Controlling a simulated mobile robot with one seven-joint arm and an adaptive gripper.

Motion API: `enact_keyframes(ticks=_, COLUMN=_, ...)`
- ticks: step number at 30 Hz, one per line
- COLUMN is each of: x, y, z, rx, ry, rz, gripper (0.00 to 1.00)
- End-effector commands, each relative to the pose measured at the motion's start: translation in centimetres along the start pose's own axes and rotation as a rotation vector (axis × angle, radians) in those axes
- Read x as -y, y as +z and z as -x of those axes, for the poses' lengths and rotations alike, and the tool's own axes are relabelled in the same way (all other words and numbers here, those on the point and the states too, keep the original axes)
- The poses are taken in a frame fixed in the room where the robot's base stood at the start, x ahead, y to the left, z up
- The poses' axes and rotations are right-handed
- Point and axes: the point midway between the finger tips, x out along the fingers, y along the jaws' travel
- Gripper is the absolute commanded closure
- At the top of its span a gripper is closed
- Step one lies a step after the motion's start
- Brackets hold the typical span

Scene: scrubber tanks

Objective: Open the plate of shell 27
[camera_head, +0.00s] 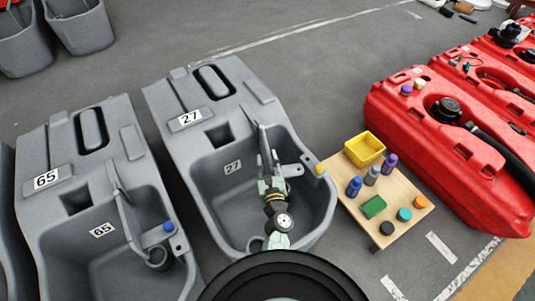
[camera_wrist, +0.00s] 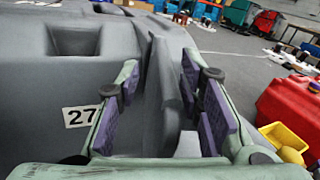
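Shell 27 (camera_head: 165,95) is a grey tank with a "27" label on top and another on its inner wall. Its plate (camera_head: 263,141) is a thin grey upright fin inside the hollow, near the right wall. My gripper (camera_head: 266,163) is over the hollow at the plate. In the wrist view the plate (camera_wrist: 158,95) stands between my two purple-padded fingers (camera_wrist: 165,85), which are apart and not closed on it. The inner "27" label (camera_wrist: 80,116) lies left of the fingers. My gripper hides the plate's lower part in the head view.
Shell 65 (camera_head: 90,130) stands close on the left with a similar plate (camera_head: 125,205). On the right, a wooden board (camera_head: 345,195) holds a yellow bin (camera_head: 364,149), bottles and coloured caps. Red tanks (camera_head: 440,150) stand farther right.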

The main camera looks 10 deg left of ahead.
Motion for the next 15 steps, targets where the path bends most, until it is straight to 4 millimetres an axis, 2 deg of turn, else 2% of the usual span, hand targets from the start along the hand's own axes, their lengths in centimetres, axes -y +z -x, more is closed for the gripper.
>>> enact_keyframes(ticks=15, x=1.3, y=6.6, z=0.0, rx=0.004, ry=0.0, rz=0.005, gripper=0.66)
